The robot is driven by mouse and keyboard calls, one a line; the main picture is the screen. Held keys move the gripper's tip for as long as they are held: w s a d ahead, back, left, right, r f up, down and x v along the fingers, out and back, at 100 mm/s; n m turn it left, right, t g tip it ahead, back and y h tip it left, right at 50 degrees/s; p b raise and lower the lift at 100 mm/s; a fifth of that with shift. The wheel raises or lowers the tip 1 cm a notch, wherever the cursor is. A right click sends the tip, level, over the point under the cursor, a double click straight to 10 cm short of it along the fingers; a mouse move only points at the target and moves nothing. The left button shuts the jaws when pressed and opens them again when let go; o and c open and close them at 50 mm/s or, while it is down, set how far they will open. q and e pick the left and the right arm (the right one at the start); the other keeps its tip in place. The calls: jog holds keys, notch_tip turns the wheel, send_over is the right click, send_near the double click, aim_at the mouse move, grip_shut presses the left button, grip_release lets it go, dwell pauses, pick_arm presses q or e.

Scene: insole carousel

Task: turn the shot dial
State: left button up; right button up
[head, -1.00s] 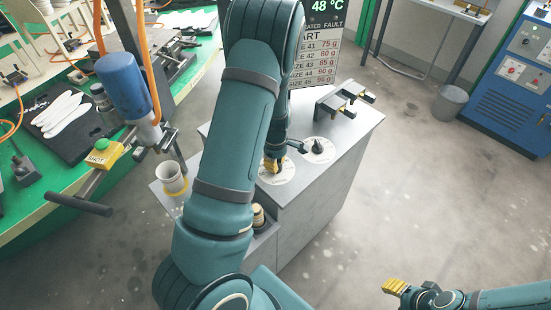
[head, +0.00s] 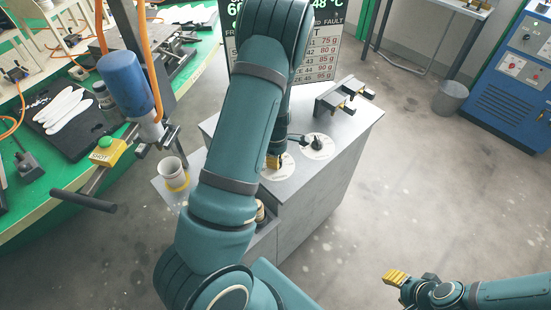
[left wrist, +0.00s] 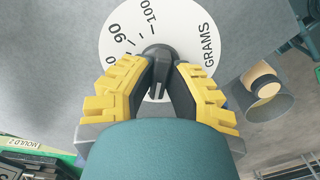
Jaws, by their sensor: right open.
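The shot dial is a white disc with a black pointer knob, marked in grams, in the left wrist view (left wrist: 122,22). It also shows on top of the grey cabinet in the head view (head: 283,172), partly behind my left arm. My left gripper (left wrist: 160,72) points down over the dial. Its yellow-backed fingers are closed in on both sides of the black knob (left wrist: 158,56). The pointer lies between the fingers, and its tip is partly hidden. My right gripper (head: 394,278) is open and empty over the floor at the lower right.
A second white dial (head: 319,147) sits beside the first on the cabinet (head: 322,190). Black-tipped brackets (head: 345,97) stand behind it. A sign (head: 322,50) rises at the back.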

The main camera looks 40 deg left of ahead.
pick_arm(q)
jog(key=o, duration=0.3)
notch_tip(320, 180, up, 12)
jog(key=shift+f, duration=0.1)
dwell(0.5)
jog(key=shift+s, duration=0.1)
dwell(0.4)
